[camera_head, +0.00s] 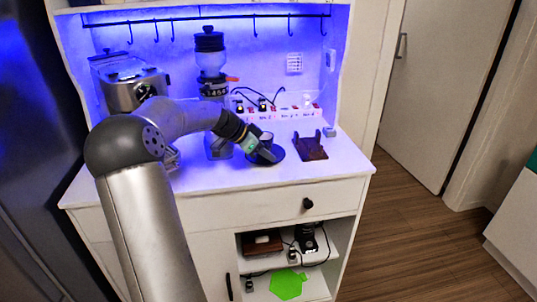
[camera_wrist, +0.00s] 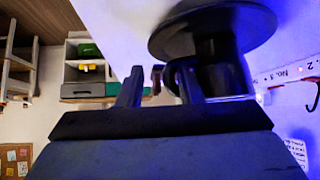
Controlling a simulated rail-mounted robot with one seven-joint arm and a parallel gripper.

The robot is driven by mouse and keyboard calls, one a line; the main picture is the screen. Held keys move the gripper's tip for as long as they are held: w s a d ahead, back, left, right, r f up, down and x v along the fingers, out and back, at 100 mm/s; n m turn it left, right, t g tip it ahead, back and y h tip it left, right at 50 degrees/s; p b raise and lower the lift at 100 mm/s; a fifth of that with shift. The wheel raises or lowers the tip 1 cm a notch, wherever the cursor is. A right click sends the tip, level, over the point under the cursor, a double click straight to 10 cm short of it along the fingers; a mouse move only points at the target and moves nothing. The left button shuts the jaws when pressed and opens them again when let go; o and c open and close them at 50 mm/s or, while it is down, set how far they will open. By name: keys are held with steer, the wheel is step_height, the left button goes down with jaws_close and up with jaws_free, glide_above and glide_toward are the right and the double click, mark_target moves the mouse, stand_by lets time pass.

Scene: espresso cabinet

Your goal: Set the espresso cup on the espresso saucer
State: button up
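The dark espresso cup (camera_wrist: 222,70) appears to stand on the dark round saucer (camera_wrist: 175,38), which looks upside down in the wrist view. In the head view the saucer (camera_head: 268,159) lies on the white counter, and the cup (camera_head: 266,141) is partly hidden by my gripper (camera_head: 256,150). In the wrist view my gripper (camera_wrist: 160,88) has its two fingers apart, with a visible gap between them. The cup's handle (camera_wrist: 173,76) is beside the right finger, which overlaps the cup. Whether that finger touches the cup cannot be told.
A coffee grinder (camera_head: 209,62) and an espresso machine (camera_head: 130,85) stand at the back left of the counter (camera_head: 325,170). A brown stand (camera_head: 311,147) is right of the saucer. A numbered strip (camera_head: 285,113) lies behind. The front right counter is clear.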

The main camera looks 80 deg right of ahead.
steer(key=v, duration=1)
steer(key=shift+w+a+r, duration=0.15)
steer(key=shift+w+r, duration=0.05)
steer(key=shift+r, duration=0.05)
